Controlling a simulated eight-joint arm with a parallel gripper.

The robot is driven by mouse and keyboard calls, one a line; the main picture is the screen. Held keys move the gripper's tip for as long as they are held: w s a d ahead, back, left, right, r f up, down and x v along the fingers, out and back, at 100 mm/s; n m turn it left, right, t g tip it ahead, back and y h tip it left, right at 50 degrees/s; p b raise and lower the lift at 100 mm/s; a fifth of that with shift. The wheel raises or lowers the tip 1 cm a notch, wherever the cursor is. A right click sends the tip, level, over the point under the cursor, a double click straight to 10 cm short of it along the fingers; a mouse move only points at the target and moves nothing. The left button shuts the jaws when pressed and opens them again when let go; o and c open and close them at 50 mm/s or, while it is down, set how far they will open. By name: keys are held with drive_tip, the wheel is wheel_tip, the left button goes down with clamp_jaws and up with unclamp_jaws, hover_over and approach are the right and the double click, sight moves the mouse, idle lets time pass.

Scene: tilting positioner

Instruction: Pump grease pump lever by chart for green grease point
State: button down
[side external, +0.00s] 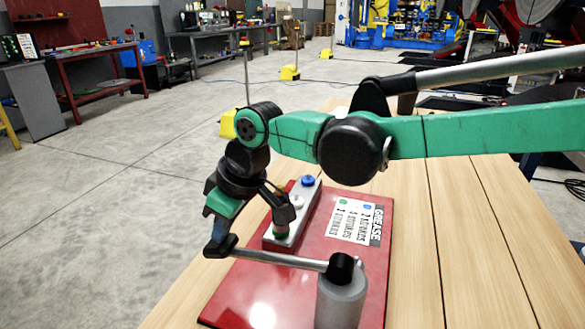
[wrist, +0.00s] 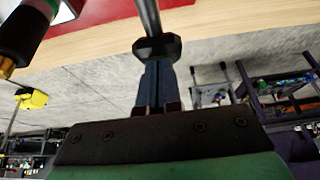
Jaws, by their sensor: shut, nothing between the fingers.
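The pump is a grey cylinder (side external: 341,302) with a black pivot on top. Its steel lever (side external: 280,259) runs roughly level to a black end knob (side external: 220,247), which also shows in the wrist view (wrist: 157,47). My gripper (side external: 214,240) is shut and empty, its fingertips (wrist: 157,66) at the knob; contact looks likely. A dark coupler (side external: 284,213) with a brass tip (wrist: 6,66) stands over the green grease point (side external: 281,233). Blue (side external: 308,181) and white (side external: 297,201) points share its grey block. The chart (side external: 353,222) has coloured dots and stroke lines, too small to read surely.
The red base plate (side external: 256,307) lies on a wooden table (side external: 460,240). The table's left edge is near my gripper. The table is clear to the right of the plate. Workbenches and yellow stands (side external: 289,73) are far off on the floor.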

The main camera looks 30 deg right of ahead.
wheel_tip(320, 180, up, 14)
drive_tip(key=shift+r, duration=0.25)
idle(0.7)
idle(0.4)
wheel_tip(320, 180, down, 7)
drive_tip(key=shift+r, duration=0.2)
idle(0.4)
drive_tip(key=shift+f, duration=0.1)
idle(1.8)
drive_tip(key=shift+f, duration=4)
wheel_tip(320, 180, up, 15)
drive_tip(key=shift+f, duration=0.1)
